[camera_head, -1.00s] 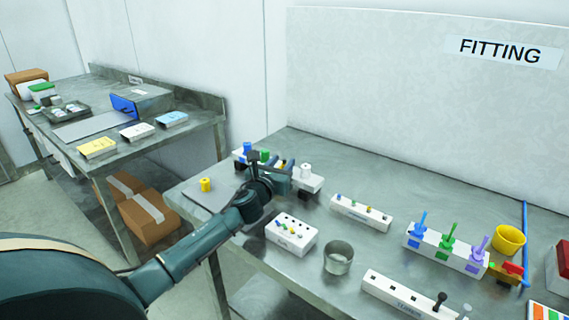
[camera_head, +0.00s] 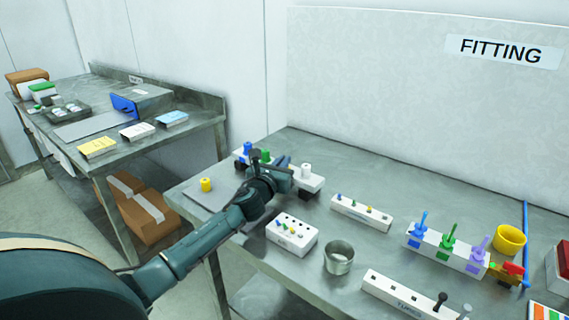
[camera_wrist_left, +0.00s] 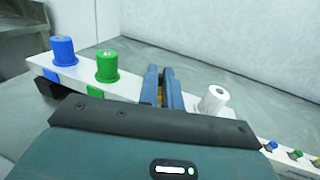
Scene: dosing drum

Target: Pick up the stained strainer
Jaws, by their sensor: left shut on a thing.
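My left gripper (camera_head: 280,170) is over the white rack (camera_head: 311,184) at the back left of the near table. In the left wrist view its two blue fingers (camera_wrist_left: 163,85) are shut on a mostly hidden thing; a little yellow shows between them. A blue strainer (camera_wrist_left: 63,50) and a green strainer (camera_wrist_left: 107,66) stand in the rack to the left of the fingers. A white strainer (camera_wrist_left: 214,99) is to their right. A yellow strainer (camera_head: 206,184) stands apart on a grey mat (camera_head: 196,197). I cannot make out stains on any. My right gripper is not in view.
A white block with small coloured pegs (camera_head: 291,235), a metal cup (camera_head: 338,258) and a long white peg rack (camera_head: 361,212) stand nearby. Further right are a rack of coloured tools (camera_head: 446,247) and a yellow cup (camera_head: 509,239). Bare table lies behind the racks.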

